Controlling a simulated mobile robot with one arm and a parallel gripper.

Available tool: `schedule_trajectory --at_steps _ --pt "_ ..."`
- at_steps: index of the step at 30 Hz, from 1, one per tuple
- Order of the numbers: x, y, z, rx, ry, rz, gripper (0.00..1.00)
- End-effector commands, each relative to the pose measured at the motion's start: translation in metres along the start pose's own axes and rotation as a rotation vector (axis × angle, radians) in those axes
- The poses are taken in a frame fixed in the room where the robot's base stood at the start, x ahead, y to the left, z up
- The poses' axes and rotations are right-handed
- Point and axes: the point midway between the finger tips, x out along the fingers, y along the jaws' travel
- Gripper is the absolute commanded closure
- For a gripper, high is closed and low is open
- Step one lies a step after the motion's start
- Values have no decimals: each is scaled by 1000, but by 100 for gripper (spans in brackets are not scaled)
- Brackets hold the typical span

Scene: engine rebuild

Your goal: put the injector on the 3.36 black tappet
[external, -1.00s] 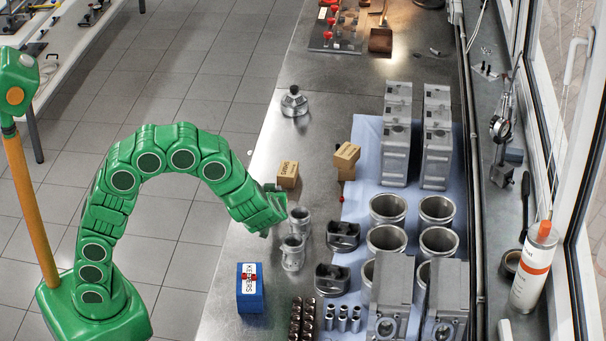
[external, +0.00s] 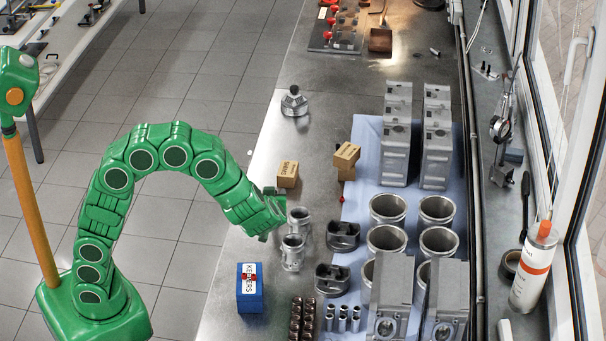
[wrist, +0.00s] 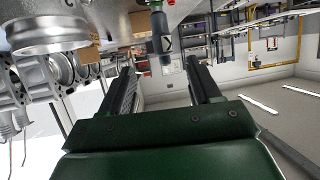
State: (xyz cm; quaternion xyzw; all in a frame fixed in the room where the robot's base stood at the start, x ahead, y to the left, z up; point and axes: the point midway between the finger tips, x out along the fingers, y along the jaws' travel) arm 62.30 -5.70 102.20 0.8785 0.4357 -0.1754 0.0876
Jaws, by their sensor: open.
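My gripper (external: 272,207) is at the table's left edge in the external view, beside two grey metal fittings (external: 292,250). In the wrist view my gripper (wrist: 160,66) is open, its two dark fingers apart with nothing held between them. I cannot pick out the injector for certain. No 3.36 label is readable. Several small brown cylinders (external: 302,316) and silver cylinders (external: 343,319) stand at the front of the table; I cannot tell whether a black tappet is among them.
A blue box marked KEEPERS (external: 250,290) stands near the front edge. Two dark pistons (external: 342,236), silver liners (external: 388,208) and grey engine blocks (external: 398,140) crowd the right. Cartons (external: 287,175) lie beyond my gripper. Bare table lies around the grey cone-shaped part (external: 294,102).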

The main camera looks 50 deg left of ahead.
Motion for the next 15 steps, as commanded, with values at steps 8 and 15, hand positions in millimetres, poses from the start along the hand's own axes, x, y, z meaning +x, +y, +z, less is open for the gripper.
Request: schedule_trajectory --at_steps 8,15 --pt "-34 1 0 -1 -1 3 38" --pt "-60 0 0 1 0 1 38"
